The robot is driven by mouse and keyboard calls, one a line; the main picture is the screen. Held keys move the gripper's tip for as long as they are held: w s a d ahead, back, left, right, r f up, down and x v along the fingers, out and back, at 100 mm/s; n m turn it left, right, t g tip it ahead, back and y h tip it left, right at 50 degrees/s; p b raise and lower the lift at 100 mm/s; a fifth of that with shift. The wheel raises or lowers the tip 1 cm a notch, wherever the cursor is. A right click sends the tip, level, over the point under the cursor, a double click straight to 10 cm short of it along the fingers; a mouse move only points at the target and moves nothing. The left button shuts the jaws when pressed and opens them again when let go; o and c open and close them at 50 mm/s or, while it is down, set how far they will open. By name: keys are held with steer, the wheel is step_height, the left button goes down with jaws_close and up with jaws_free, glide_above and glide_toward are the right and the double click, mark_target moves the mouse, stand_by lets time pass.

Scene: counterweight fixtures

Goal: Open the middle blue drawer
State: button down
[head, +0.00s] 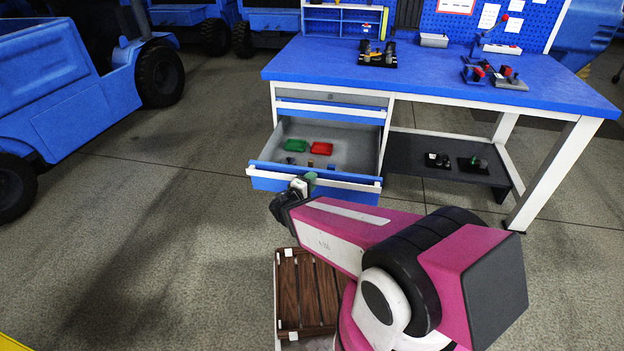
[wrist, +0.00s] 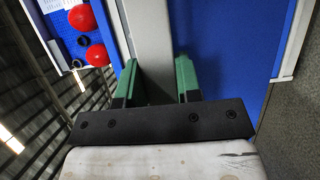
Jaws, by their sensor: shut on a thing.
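A blue-fronted drawer (head: 270,181) with a white handle rail stands pulled far out of the workbench. It sits below a closed front with a white rail (head: 330,110); whether another drawer lies under it is hidden. My gripper (head: 304,183) is at the open drawer's front rail. In the wrist view my gripper's green fingers (wrist: 156,82) are on both sides of the pale handle rail (wrist: 148,40), shut on it. The blue drawer front (wrist: 225,50) fills the area beside them.
A green tray (head: 297,146), a red tray (head: 322,148) and small parts lie in the open drawer. A brown slatted crate (head: 305,290) stands on the floor near my arm. A black lower shelf (head: 440,162) is right of the drawers.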

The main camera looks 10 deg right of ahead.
steer(key=c, duration=0.8)
jaws_free()
steer(key=v, duration=1)
steer(key=shift+s+a, duration=0.2)
steer(key=shift+s, duration=0.1)
